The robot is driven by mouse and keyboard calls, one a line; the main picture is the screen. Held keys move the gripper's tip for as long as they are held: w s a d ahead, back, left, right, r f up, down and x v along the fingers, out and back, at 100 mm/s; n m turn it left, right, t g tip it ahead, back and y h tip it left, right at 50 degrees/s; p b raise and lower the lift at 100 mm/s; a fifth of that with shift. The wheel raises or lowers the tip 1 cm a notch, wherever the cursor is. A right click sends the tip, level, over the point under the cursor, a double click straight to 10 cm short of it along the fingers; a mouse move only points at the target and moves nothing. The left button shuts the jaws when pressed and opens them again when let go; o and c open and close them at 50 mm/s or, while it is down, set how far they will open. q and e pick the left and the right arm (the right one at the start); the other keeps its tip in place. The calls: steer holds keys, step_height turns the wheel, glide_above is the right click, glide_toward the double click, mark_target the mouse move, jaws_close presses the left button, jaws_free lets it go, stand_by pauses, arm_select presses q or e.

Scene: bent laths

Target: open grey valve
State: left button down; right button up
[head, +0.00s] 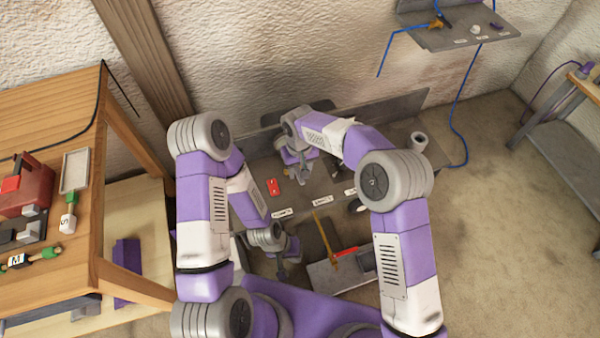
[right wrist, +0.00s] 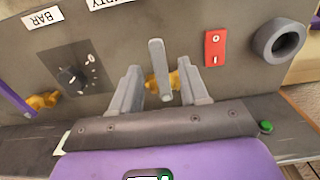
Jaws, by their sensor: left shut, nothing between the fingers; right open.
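The grey valve's upright lever (right wrist: 157,62) shows in the right wrist view on a dark panel, with its brass body (right wrist: 171,82) low behind it. My right gripper (right wrist: 160,70) is open, one finger on each side of the lever, with a visible gap on both sides. In the head view my right gripper (head: 301,168) is over the grey bench, and the valve is hard to make out there. My left gripper (head: 283,272) is shut and empty, low near my base and away from the valve.
A red switch (right wrist: 215,48) and a dark ring (right wrist: 280,42) are right of the lever. A dial (right wrist: 72,80) and a brass valve with a purple lever (right wrist: 40,102) are left. A wooden table (head: 75,245) stands left; open floor (head: 480,240) lies right.

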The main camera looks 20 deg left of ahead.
steer(key=shift+f, duration=0.95)
steer(key=shift+c, duration=0.3)
steer(key=shift+r, duration=0.1)
jaws_close()
